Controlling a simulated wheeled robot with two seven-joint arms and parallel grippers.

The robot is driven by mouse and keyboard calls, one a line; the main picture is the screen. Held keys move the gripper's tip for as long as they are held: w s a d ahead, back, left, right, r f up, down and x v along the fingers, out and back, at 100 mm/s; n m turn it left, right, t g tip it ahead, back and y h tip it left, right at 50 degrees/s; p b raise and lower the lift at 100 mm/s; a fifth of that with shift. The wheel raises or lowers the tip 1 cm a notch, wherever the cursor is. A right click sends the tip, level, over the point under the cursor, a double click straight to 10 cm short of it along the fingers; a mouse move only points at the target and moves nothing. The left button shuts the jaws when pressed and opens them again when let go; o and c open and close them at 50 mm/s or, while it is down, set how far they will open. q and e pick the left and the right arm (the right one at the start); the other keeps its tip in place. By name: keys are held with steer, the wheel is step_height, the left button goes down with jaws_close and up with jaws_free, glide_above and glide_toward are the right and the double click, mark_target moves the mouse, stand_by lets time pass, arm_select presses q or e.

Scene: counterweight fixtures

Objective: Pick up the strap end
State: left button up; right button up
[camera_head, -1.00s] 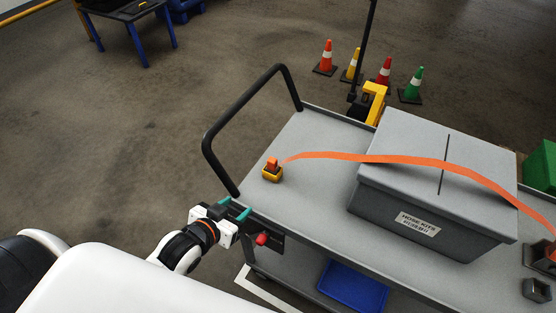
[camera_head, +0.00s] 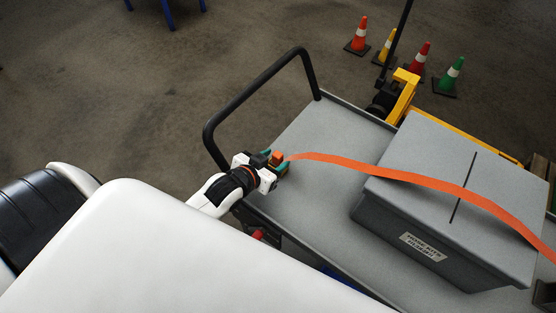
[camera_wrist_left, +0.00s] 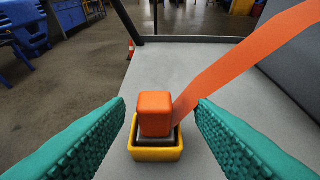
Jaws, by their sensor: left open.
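The strap end is an orange block (camera_wrist_left: 155,114) standing in a small yellow holder (camera_wrist_left: 157,150) on the cart's grey top. An orange strap (camera_head: 400,174) runs from it to the right, over a grey lidded box. My left gripper (camera_head: 275,163) is at the strap end in the head view and partly hides it and the holder. In the left wrist view its teal fingers (camera_wrist_left: 160,112) are open, one on each side of the block, with gaps between. My right gripper is not in view.
The grey box (camera_head: 385,215) with a label stands on the cart top (camera_head: 315,140). A black handle rail (camera_head: 240,98) rises at the cart's left end. Several traffic cones (camera_head: 418,57) stand on the floor behind, near a yellow pallet jack (camera_head: 403,95).

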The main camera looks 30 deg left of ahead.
mark_target(281, 156)
arm_select(q)
steer(key=x, duration=0.2)
steer(key=p+x, duration=0.1)
steer(key=x, duration=0.2)
steer(key=shift+a+f, duration=0.2)
steer(key=shift+f, duration=0.1)
steer(key=shift+s, duration=0.1)
jaws_close()
